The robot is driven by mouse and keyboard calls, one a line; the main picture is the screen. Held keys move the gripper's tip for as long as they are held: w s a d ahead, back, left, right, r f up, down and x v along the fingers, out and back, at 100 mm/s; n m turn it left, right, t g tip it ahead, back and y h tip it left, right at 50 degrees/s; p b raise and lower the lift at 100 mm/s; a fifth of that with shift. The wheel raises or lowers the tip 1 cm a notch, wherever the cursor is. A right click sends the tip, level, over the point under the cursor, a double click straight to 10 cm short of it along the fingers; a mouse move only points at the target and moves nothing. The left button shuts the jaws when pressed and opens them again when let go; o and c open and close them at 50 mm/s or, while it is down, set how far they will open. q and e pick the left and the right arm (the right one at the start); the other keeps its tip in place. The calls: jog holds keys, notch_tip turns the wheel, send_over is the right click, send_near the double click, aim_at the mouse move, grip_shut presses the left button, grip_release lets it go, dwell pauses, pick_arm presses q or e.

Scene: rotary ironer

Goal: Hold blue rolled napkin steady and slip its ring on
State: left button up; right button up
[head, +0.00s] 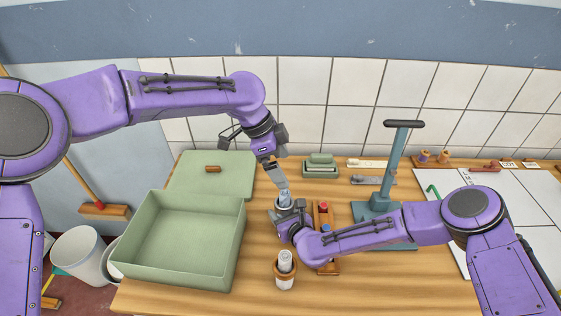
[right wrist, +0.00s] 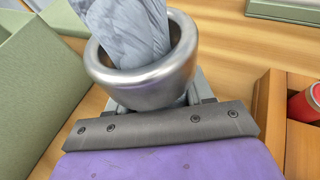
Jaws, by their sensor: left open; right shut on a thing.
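The blue rolled napkin (head: 285,198) stands upright between my two grippers in the head view. In the right wrist view the napkin (right wrist: 128,28) passes through a shiny silver ring (right wrist: 143,70), which sits around it. My right gripper (head: 287,213) is shut on the napkin low down, just below the ring; its fingertips are mostly hidden behind the ring in the wrist view. My left gripper (head: 281,186) is open and points down just above the napkin's top. Whether its fingers touch the napkin cannot be told.
A white rolled napkin (head: 286,259) with a brown ring stands in front. A narrow wooden rack (head: 328,266) with red and blue items is right of my right gripper. A green open box (head: 180,281) stands left, its lid-like panel (head: 237,170) behind. A blue-grey press (head: 390,170) stands right.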

jog(key=o, duration=0.8)
